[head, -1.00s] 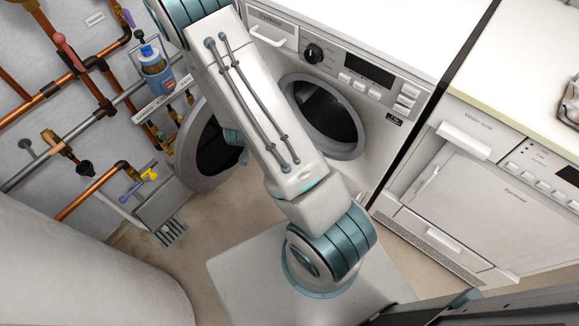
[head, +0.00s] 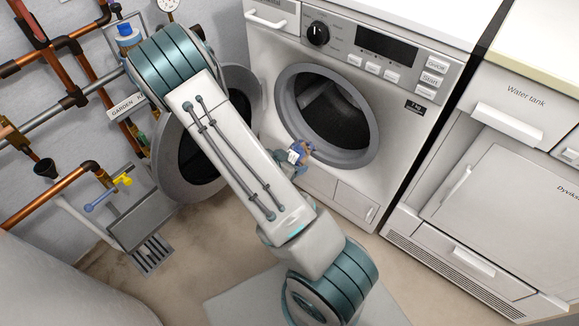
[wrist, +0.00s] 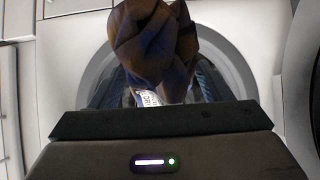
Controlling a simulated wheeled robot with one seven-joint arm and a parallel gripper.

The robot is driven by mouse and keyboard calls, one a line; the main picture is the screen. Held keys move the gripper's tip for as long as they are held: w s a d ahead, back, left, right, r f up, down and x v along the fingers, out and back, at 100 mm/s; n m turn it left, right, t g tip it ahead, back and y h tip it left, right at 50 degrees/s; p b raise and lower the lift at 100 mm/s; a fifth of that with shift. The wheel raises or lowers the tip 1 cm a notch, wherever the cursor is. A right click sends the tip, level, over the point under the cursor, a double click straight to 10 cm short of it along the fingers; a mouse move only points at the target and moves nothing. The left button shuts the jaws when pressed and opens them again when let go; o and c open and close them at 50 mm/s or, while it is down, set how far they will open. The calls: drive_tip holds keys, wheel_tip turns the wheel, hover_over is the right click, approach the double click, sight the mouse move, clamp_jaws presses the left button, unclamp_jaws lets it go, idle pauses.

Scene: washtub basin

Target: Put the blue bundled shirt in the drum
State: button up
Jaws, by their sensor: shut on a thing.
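The blue bundled shirt (head: 303,150) is a small crumpled bundle with a white tag, held in front of the washing machine's lower left opening rim. My gripper (head: 290,160) is shut on it, partly hidden behind my arm in the head view. In the wrist view the shirt (wrist: 155,48) looks dark and fills the space between the fingers, with the pale round door frame behind it. The drum (head: 333,112) is dark inside its open round opening. The shirt is outside the drum; the exact gap to the rim is unclear.
The round machine door (head: 195,150) hangs open to the left, partly behind my arm. A dryer (head: 500,210) stands to the right. Some floor (head: 215,235) is clear.

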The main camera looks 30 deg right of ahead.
drive_tip(key=w+d+b, duration=0.1)
drive_tip(key=w+d, duration=0.3)
drive_tip(key=d, duration=0.6)
drive_tip(key=w+d+b, duration=0.2)
drive_tip(key=w+d, duration=0.2)
drive_tip(key=d, duration=0.6)
drive_tip(key=w+d+b, duration=0.1)
drive_tip(key=w+d, duration=0.3)
drive_tip(key=d, duration=0.6)
drive_tip(key=shift+w+d, duration=0.15)
drive_tip(key=shift+w, duration=0.15)
drive_tip(key=o, duration=1.3)
drive_tip(key=shift+c, duration=0.2)
drive_tip(key=shift+r, duration=0.1)
drive_tip(key=p+v, duration=0.5)
drive_tip(key=v, duration=0.8)
drive_tip(key=shift+a+r, duration=0.25)
drive_tip(key=shift+a, duration=0.05)
drive_tip(key=shift+s, duration=0.15)
